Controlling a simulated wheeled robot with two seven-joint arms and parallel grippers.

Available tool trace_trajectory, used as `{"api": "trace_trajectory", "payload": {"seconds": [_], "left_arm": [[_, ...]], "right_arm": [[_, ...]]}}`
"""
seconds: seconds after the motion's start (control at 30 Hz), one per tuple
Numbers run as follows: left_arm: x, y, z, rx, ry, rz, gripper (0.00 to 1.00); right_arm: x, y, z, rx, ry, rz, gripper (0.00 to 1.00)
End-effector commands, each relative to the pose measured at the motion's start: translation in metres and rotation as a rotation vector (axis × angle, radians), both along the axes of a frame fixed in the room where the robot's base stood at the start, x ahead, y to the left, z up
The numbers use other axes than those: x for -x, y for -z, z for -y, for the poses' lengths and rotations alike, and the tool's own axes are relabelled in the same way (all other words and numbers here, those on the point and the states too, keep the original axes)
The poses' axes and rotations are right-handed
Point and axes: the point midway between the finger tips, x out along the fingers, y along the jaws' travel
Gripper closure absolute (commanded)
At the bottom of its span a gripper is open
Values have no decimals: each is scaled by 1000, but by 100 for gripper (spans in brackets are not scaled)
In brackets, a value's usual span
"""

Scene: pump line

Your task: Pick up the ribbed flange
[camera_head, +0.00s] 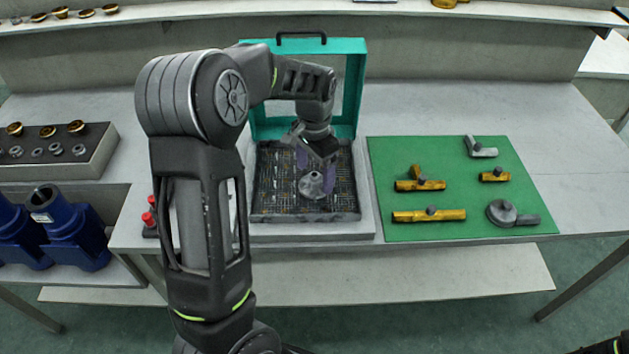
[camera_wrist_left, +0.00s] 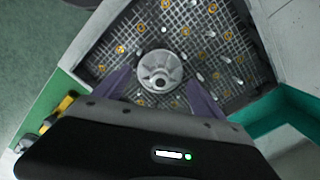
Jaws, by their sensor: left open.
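The ribbed flange (camera_head: 311,186) is a grey round disc with a raised centre hub. It lies on the dark grid floor of the teal-framed fixture (camera_head: 356,88) in the head view. In the left wrist view the flange (camera_wrist_left: 160,70) sits between the two purple fingers. My left gripper (camera_head: 317,172) is open, pointing down over the flange, with one finger on each side of it. The left gripper (camera_wrist_left: 159,77) also shows in the wrist view. I cannot tell whether the fingers touch the flange. My right gripper is not in view.
A green mat (camera_head: 400,158) with yellow and grey fittings lies right of the fixture. A grey block (camera_head: 88,160) with brass and steel parts stands at left, above blue pump housings (camera_head: 75,228). Red buttons (camera_head: 149,220) sit beside the fixture. The fixture's upright teal frame stands behind the gripper.

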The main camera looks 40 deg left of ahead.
Motion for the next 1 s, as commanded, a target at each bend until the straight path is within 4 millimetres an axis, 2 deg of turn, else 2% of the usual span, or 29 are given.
{"api": "trace_trajectory", "payload": {"seconds": [0.1,0.2,0.77,1.0], "left_arm": [[1,16,0,0,0,-3,20],[0,23,0,0,0,-1,20],[0,23,0,0,0,0,20],[0,23,0,0,0,0,37]], "right_arm": [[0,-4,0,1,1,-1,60],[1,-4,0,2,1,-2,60],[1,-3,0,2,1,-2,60],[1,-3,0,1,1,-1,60]]}}
